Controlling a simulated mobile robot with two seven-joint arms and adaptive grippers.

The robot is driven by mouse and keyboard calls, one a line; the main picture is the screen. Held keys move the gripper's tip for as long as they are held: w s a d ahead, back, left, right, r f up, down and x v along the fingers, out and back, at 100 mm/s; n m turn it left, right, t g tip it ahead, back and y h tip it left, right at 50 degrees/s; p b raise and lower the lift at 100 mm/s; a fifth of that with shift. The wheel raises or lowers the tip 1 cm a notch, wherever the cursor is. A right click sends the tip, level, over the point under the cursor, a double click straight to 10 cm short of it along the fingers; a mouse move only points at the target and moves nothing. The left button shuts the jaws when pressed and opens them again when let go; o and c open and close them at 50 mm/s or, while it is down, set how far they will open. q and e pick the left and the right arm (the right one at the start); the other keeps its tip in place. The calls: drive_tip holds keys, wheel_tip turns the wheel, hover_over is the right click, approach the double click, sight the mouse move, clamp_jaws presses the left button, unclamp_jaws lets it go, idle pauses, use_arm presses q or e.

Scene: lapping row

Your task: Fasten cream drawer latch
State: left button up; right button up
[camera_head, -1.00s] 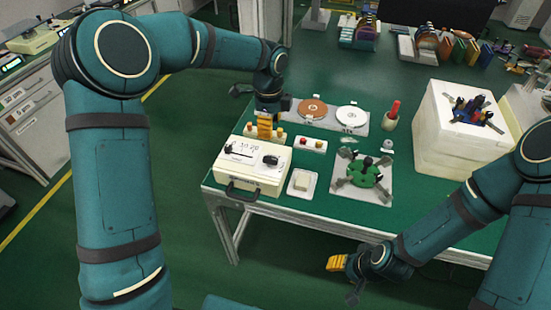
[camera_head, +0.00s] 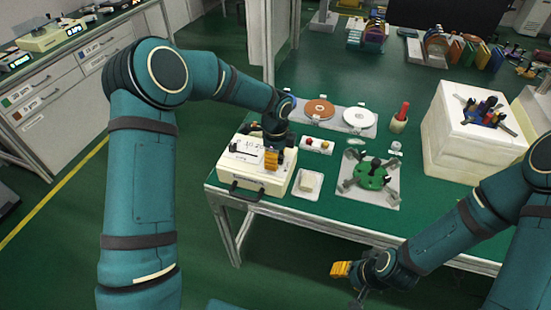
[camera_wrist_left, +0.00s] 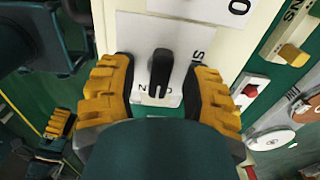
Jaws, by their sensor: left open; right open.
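The cream drawer unit (camera_head: 268,183) stands at the near left corner of the green table, with a dark pull handle (camera_head: 246,192) on its front. In the left wrist view its latch, a black lever (camera_wrist_left: 161,72), sits on a white plate with partly hidden lettering. My left gripper (camera_head: 272,158) is low over the right part of the unit's top and hides the latch in the head view. Its yellow fingers (camera_wrist_left: 163,80) are open, one on each side of the lever; contact cannot be told. My right gripper (camera_head: 341,269) is open and empty below the table's front edge.
Right of the unit are a cream switch block (camera_head: 310,182) and a green fixture (camera_head: 370,175) on a plate. Behind are a small button box (camera_head: 317,145) and two discs on a tray. A white foam block (camera_head: 450,140) stands further right.

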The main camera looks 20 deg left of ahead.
use_arm(q)
clamp_jaws()
drive_tip(key=shift+f+n, duration=0.1)
drive_tip(key=shift+n, duration=0.2)
idle(0.3)
drive_tip(key=n, duration=0.3)
drive_tip(key=shift+n, duration=0.3)
drive_tip(key=n, duration=0.4)
drive_tip(key=shift+s+n, duration=0.1)
drive_tip(key=shift+n, duration=0.2)
drive_tip(key=n, duration=0.4)
drive_tip(key=shift+n, duration=2.5)
